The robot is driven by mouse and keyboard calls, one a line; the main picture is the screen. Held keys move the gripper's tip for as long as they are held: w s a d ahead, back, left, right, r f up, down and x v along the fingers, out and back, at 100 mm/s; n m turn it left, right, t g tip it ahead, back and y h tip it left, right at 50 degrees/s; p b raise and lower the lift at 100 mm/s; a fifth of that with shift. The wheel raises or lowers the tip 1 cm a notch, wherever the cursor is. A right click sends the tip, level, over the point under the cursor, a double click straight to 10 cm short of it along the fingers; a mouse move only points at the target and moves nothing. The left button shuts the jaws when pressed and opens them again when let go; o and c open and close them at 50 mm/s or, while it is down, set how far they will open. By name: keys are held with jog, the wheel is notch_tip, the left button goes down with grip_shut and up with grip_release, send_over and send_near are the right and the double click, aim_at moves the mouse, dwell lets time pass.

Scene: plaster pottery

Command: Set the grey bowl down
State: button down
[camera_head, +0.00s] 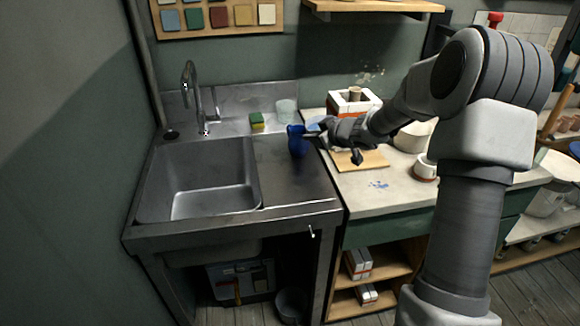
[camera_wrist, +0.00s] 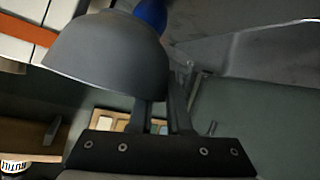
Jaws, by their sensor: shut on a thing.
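The grey bowl (camera_wrist: 105,55) is large in the wrist view, which looks upside down. Its rounded underside faces the counter side of that picture and its rim faces the wall side, so it seems roughly upright with a slight tilt. My gripper (camera_wrist: 165,108) is shut on the bowl at its rim side. In the head view my gripper (camera_head: 322,130) is above the meeting of the steel sink top and the pale counter. The bowl is hard to make out there. The gap between bowl and surface cannot be judged.
A blue vessel (camera_head: 298,141) stands on the sink top (camera_head: 290,178) close to my gripper. The sink basin (camera_head: 205,180) is to the left. A sponge (camera_head: 257,121) and clear glass (camera_head: 286,110) are behind. A wooden board (camera_head: 362,161) and white cup (camera_head: 425,168) are on the counter (camera_head: 385,195).

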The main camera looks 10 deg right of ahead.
jog(key=shift+w+d, duration=0.1)
jog(key=shift+d, duration=0.2)
jog(key=shift+a+f+b, duration=0.15)
jog(key=shift+f+b, duration=0.1)
jog(key=shift+b, duration=0.05)
jog(key=s+a+f+b, duration=0.1)
jog(key=a+f+b, duration=0.1)
jog(key=a, duration=0.1)
jog(key=s+a+f+b, duration=0.2)
jog(key=a+b, duration=0.1)
jog(key=s+a+f+b, duration=0.2)
jog(key=a, duration=0.1)
jog(key=shift+s+f+b, duration=0.1)
jog(key=shift+b, duration=0.2)
jog(key=shift+s+a+f, duration=0.15)
jog(key=shift+s+a, duration=0.1)
jog(key=shift+a, duration=0.1)
jog(key=shift+f+b, duration=1.15)
jog(key=shift+f, duration=0.8)
jog(key=shift+f, duration=0.15)
jog(key=c, duration=0.9)
grip_release()
jog(key=shift+o, duration=0.2)
